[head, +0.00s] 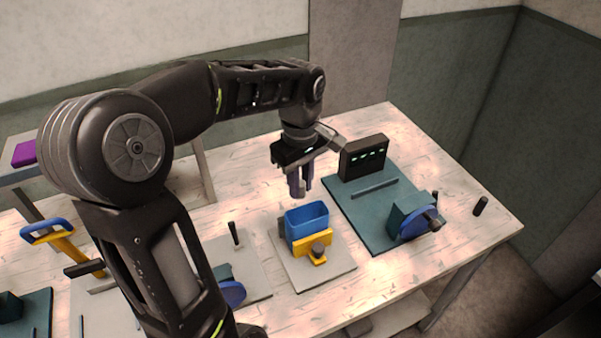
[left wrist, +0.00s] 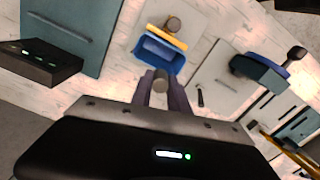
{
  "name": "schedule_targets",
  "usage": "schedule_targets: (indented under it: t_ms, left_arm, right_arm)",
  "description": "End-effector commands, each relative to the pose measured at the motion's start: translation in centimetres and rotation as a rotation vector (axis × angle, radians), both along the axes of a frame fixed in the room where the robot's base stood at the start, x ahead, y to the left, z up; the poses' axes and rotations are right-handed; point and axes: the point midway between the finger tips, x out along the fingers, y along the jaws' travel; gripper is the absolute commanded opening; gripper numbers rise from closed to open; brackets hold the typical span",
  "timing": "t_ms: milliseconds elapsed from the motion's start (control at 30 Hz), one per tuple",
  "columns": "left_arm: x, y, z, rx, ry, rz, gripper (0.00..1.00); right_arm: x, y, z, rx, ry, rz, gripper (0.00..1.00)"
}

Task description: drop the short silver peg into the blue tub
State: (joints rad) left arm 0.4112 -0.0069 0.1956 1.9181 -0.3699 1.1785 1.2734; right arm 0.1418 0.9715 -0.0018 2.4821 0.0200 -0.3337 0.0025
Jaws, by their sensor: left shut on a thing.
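My left gripper (head: 301,182) points down above the table, just behind and above the blue tub (head: 318,213). It is shut on a short silver peg (left wrist: 160,82), whose round end shows between the two fingers in the left wrist view. In the head view the fingers mostly hide the peg. The blue tub also shows in the left wrist view (left wrist: 158,55), just beyond the fingertips. It is an open box on a pale plate, against a yellow clamp (head: 312,244). My right gripper is not in view.
A teal board (head: 368,212) right of the tub carries a black box with green lights (head: 363,157) and a blue-wheeled device (head: 412,222). A dark peg (head: 480,206) stands near the right edge; another (head: 234,233) stands left of the tub.

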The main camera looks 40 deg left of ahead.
Motion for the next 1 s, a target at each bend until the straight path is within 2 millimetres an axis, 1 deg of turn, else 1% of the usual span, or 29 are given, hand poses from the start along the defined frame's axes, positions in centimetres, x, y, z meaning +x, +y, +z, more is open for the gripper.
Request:
schedule_targets:
  t_ms: [133,400,433,700,1000]
  left_arm:
    - [0.02,0.01,-0.69,0.0,-0.001,0.0,0.0]
    - [0.03,-0.02,-0.76,0.0,-0.001,0.0,0.0]
    - [0.03,-0.02,-0.75,0.0,-0.001,0.0,0.23]
    - [0.02,-0.01,-0.74,0.0,-0.001,0.0,0.45]
    - [0.03,-0.02,-0.66,0.0,-0.001,0.0,0.46]
  right_arm:
    - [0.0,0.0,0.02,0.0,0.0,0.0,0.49]
    - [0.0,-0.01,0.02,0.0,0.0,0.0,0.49]
    - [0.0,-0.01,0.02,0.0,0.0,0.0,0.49]
    - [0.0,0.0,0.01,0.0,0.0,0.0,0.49]
    - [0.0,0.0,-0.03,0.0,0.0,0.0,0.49]
